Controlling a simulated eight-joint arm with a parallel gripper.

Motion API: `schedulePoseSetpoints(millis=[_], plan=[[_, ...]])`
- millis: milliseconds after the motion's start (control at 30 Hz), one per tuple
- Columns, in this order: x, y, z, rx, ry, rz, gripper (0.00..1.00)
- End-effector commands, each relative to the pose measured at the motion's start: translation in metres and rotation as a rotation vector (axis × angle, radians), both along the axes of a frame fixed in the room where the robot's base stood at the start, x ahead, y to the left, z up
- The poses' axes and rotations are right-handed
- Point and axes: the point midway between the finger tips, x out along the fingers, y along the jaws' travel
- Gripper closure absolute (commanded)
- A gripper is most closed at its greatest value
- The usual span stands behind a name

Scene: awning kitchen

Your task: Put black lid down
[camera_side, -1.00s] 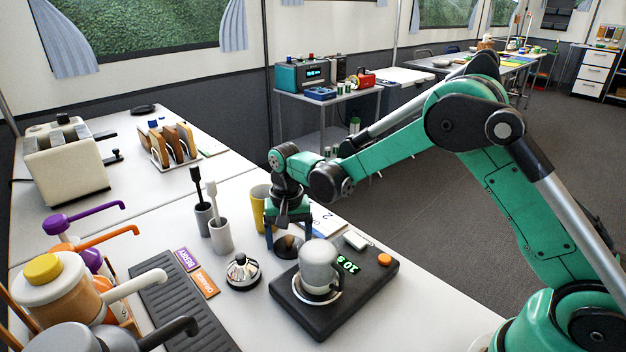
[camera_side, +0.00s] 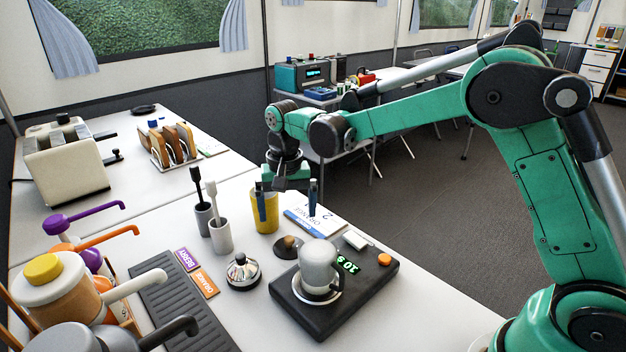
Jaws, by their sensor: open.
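A small dark lid with a knob (camera_side: 288,247), which I take to be the black lid, rests on the white table just behind the black scale (camera_side: 352,301). It looks apart from the scale, though its front edge is close to the scale's back edge. My gripper (camera_side: 287,203) is open and empty, with its two fingers spread, above and behind the lid. The left finger is in front of the yellow cup (camera_side: 266,216). The right finger is in front of the printed card (camera_side: 303,223).
A white jug (camera_side: 319,268) stands on the scale. Pump bottles (camera_side: 62,288) crowd the front left. The table's right edge is close behind the scale.

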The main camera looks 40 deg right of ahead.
Motion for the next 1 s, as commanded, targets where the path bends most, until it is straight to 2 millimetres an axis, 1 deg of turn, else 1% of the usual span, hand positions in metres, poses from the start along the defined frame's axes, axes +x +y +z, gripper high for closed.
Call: schedulePoseSetpoints(millis=[33,100,200,367,467,567,633,733,867,1000], plan=[[0.0,0.0,0.011,0.0,0.0,0.0,0.0],[-0.001,0.0,0.025,0.0,0.0,0.0,0.0],[0.0,0.0,0.038,0.0,0.0,0.0,0.0],[-0.001,0.0,0.051,0.0,-0.004,0.004,0.0],[-0.008,-0.002,0.06,0.002,-0.031,0.029,0.0],[-0.023,-0.005,0.073,0.0,-0.094,0.088,0.0],[-0.038,-0.008,0.082,-0.005,-0.156,0.146,0.0],[-0.063,-0.013,0.091,-0.022,-0.253,0.238,0.0],[-0.095,-0.018,0.092,-0.06,-0.376,0.354,0.0],[-0.124,-0.022,0.083,-0.113,-0.489,0.462,0.0]])
